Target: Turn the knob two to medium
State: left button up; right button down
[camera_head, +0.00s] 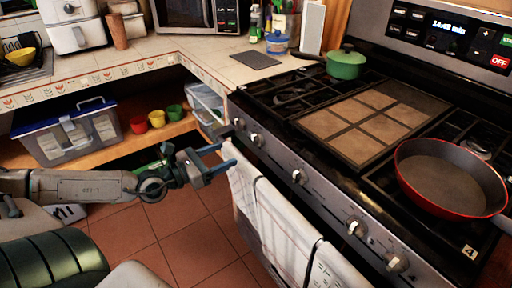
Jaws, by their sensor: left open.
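The stove front carries a row of several silvery knobs along its sloping panel. The far-left knob (239,123) and the knob beside it (256,139) sit close together. The middle knob (299,176) is apart from them, and two more knobs, one at right (357,228) and one at the near end (397,263), follow. I cannot read any knob's number or setting. My left gripper (222,157) is open and empty, with blue fingers pointing at the stove front. It is left of and below the two far-left knobs, near the towels. My right gripper is out of view.
Light towels (275,215) hang on the stove front just right of my gripper. A red pan (450,178) and a green pot (345,64) stand on the stove. An open shelf under the left counter holds a lidded box (70,138) and small coloured cups (157,118).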

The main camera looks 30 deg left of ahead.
aim_at(253, 142)
pick_arm(q)
jog(key=x, duration=0.2)
jog(key=p+x, duration=0.1)
jog(key=x, duration=0.1)
jog(key=shift+w+d+r, duration=0.2)
jog(key=shift+w, duration=0.15)
jog(key=p+x, duration=0.1)
jog(key=x, duration=0.3)
jog(key=shift+f, duration=0.1)
jog(key=shift+w+d, duration=0.25)
jog(key=shift+w, duration=0.35)
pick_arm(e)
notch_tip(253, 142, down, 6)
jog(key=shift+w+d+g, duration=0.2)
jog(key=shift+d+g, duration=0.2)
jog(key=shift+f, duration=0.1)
pick_arm(q)
jog(key=c, duration=1)
jog(key=shift+o, duration=0.2)
jog(key=shift+p, duration=0.3)
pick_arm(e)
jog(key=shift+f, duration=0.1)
